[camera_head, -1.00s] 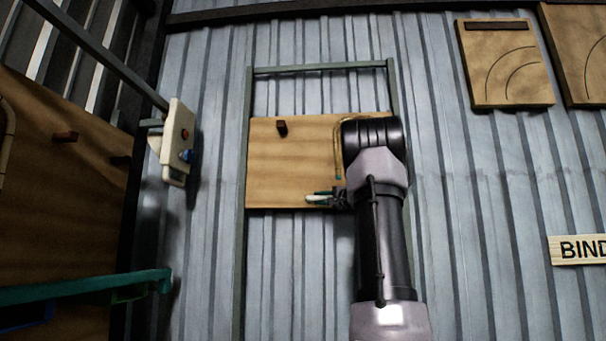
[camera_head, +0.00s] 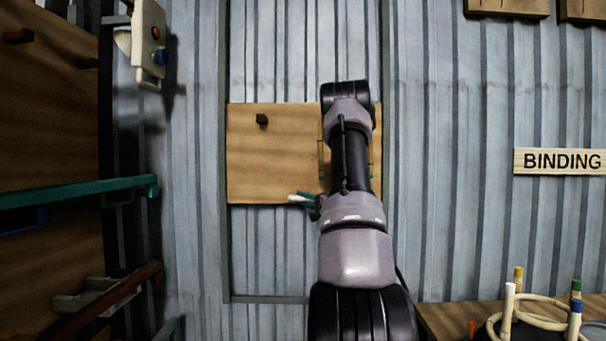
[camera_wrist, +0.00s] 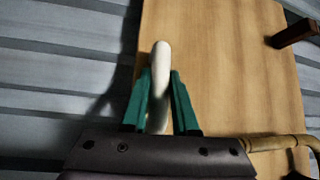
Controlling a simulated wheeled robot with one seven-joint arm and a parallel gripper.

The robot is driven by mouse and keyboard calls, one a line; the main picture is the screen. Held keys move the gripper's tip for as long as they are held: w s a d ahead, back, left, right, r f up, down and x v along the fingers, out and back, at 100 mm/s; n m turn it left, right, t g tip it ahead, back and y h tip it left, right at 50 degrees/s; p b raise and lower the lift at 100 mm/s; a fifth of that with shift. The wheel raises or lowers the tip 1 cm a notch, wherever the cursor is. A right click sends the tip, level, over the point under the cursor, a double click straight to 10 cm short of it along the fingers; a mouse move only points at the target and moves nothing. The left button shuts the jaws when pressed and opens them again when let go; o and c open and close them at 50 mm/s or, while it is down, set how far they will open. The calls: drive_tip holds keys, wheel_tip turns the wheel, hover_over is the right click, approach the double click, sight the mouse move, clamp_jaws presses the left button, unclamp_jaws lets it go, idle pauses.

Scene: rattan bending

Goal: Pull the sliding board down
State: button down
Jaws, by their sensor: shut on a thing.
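The sliding board (camera_head: 265,150) is a plain light-brown wooden panel set between the two grey-green rails of a frame (camera_head: 224,255) on the corrugated wall. A small dark peg (camera_head: 262,119) sticks out near its upper left. A pale handle (camera_head: 294,197) is at its lower edge and also shows in the wrist view (camera_wrist: 160,65). My gripper (camera_head: 304,198) has green fingers, shut on the handle in the wrist view (camera_wrist: 158,92). My arm hides the board's right part, where some of a rattan piece (camera_wrist: 275,142) shows.
The frame is clear below the board down to its bottom bar. A bench (camera_head: 440,315) with colored pegs and a rattan ring (camera_head: 535,322) is at lower right. A BINDING sign (camera_head: 562,161) hangs at right. A teal bar (camera_head: 80,191) and a pale switch box (camera_head: 149,40) are at left.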

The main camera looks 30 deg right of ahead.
wheel_tip(320, 180, down, 9)
drive_tip(key=shift+r, duration=0.15)
idle(0.4)
drive_tip(key=c, duration=0.7)
unclamp_jaws()
drive_tip(key=v, duration=1)
drive_tip(key=shift+s+d, duration=0.15)
drive_tip(key=shift+s, duration=0.2)
